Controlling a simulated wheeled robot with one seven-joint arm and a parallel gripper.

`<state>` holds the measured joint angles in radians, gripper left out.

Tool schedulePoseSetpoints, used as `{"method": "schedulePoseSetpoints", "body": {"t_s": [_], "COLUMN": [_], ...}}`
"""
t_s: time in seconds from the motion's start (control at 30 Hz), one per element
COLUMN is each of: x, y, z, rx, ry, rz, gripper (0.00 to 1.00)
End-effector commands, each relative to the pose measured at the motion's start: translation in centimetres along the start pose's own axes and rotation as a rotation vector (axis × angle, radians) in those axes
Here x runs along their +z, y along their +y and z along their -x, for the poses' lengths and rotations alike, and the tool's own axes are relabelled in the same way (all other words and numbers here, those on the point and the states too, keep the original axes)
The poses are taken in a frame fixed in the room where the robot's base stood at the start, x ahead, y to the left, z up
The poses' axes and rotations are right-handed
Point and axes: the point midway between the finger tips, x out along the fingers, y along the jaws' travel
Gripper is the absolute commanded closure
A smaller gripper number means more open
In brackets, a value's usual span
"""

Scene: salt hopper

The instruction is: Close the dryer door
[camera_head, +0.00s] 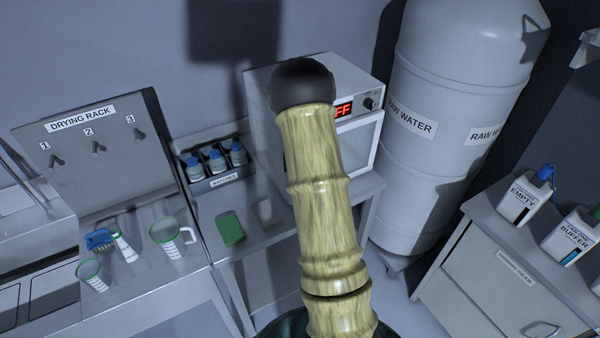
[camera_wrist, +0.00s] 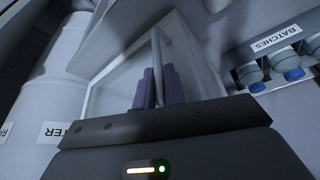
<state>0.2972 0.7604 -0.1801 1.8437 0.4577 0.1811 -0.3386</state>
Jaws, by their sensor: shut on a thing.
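The dryer (camera_head: 345,78) is a white box on the bench in the head view, with a red display reading partly "FF". Its door (camera_head: 362,148) has a pale frame and a grey pane, partly hidden by my arm. In the wrist view the door (camera_wrist: 112,82) fills the middle, with a slim pale upright handle (camera_wrist: 157,52). My gripper (camera_wrist: 160,84) has purple fingers, one on each side of the handle, and is shut on it. My arm hides the gripper in the head view. I cannot tell how far the door stands open.
A batches rack (camera_head: 215,183) with several blue-capped bottles stands left of the dryer. A green block (camera_head: 230,229) lies in front of it. A large raw water tank (camera_head: 440,150) stands close on the right. A drying rack (camera_head: 90,150) and measuring vessels are at the left.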

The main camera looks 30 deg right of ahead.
Motion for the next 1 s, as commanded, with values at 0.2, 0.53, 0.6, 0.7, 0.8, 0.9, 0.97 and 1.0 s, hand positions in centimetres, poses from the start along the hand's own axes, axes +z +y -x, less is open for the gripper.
{"method": "schedulePoseSetpoints", "body": {"t_s": [0.2,0.53,0.6,0.7,0.8,0.9,0.97,1.0], "x": [-0.91,-0.63,-0.56,-0.48,-0.43,-0.39,-0.38,-0.37], "y": [-0.19,-0.4,-0.43,-0.45,-0.46,-0.46,-0.45,-0.44], "z": [0.34,0.19,0.15,0.11,0.09,0.07,0.07,0.06], "rx": [-0.001,-0.004,-0.004,-0.004,-0.005,-0.005,-0.005,-0.005], "ry": [0.024,0.017,0.015,0.013,0.011,0.011,0.01,0.01], "rz": [0.0,0.004,0.004,0.005,0.005,0.006,0.006,0.005], "gripper": [1.0,0.67,0.67,0.67,0.67,0.67,0.67,0.67]}}
